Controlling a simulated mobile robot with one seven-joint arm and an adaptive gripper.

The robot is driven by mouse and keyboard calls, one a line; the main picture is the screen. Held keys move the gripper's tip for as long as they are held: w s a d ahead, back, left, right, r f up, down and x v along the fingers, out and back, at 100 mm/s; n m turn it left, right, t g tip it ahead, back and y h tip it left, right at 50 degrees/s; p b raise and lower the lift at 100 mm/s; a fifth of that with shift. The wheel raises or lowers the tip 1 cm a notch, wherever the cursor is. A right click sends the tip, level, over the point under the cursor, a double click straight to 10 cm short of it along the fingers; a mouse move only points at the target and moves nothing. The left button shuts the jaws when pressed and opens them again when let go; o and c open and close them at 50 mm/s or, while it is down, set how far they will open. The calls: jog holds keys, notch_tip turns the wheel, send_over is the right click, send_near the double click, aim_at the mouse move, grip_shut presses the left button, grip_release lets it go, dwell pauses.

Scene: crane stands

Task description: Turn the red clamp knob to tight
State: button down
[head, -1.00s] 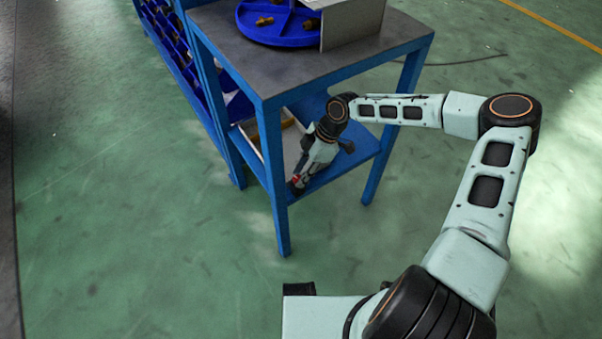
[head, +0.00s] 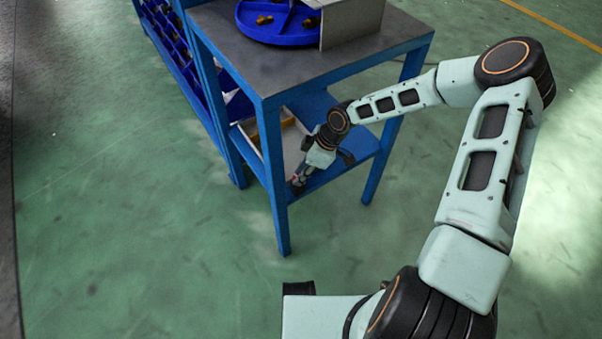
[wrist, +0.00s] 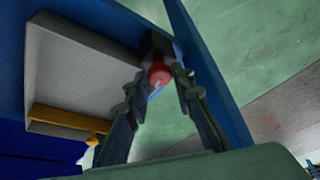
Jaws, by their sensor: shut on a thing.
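The red clamp knob (wrist: 159,72) shows in the wrist view between my fingertips, at the dark end of a blue bar. A thin pale and blue mark lies just below it; I cannot tell its setting. My gripper (wrist: 157,80) is shut on the knob, one finger on each side. In the head view, my gripper (head: 298,182) reaches down to the front leg of the blue stand (head: 276,210), at lower shelf height. There the knob is mostly hidden by the fingers, with only a trace of red.
A pale tray (head: 291,143) with a yellow edge lies on the lower shelf beside my wrist. A blue round tray (head: 279,38) and a grey box (head: 352,22) stand on the top. A blue rack (head: 177,55) adjoins at left. The green floor is clear.

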jog(key=shift+s+m, duration=0.1)
jog(key=shift+m, duration=0.4)
jog(key=c, duration=1.7)
grip_release()
jog(key=shift+o, duration=0.2)
jog(key=v, duration=1.2)
jog(key=shift+s, duration=0.2)
